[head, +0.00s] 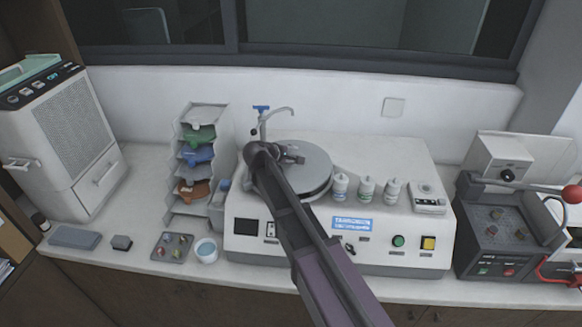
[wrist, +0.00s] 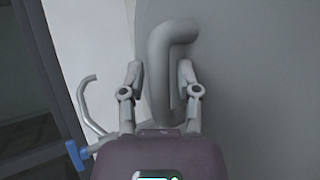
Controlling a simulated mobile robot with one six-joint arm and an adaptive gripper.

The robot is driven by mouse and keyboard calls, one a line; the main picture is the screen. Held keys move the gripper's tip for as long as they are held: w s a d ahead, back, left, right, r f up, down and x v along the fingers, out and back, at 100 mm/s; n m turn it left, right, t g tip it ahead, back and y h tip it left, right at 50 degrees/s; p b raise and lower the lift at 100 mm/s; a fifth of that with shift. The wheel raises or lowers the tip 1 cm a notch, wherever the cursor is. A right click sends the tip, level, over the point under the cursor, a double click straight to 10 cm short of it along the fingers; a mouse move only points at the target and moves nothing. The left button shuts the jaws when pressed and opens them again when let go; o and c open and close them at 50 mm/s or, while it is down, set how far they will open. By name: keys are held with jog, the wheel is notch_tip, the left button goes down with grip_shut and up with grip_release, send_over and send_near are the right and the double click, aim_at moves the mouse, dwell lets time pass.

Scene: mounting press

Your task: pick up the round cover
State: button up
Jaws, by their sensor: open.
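The round cover (head: 315,165) is a flat grey disc on top of the white polishing machine in the head view. In the wrist view its broad grey face (wrist: 258,75) fills the right side. A thick, bent grey bar handle (wrist: 158,65) stands out from it. My gripper (head: 290,155) is over the cover, and my arm hides part of the disc. In the wrist view my gripper (wrist: 160,73) is open, with one finger on each side of the handle. Small gaps show between fingers and handle.
A bent tap with a blue lever (head: 261,109) stands just behind the cover; it also shows at left in the wrist view (wrist: 78,158). White bottles (head: 366,188) stand to the right of the cover. A rack of coloured parts (head: 198,155) is to the left.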

jog(key=shift+c, duration=0.2)
dwell(0.3)
grip_shut()
jog(key=shift+r, duration=0.15)
notch_tip(320, 180, up, 3)
jog(key=p, duration=0.3)
jog(key=shift+r, duration=0.1)
jog(key=shift+s+a+r+p, duration=0.15)
jog(key=shift+r+p, duration=0.1)
jog(key=shift+p, duration=0.25)
jog(key=s+a, duration=1)
jog(key=s, duration=0.4)
jog(key=shift+s+a+f, duration=0.15)
jog(key=shift+f, duration=0.05)
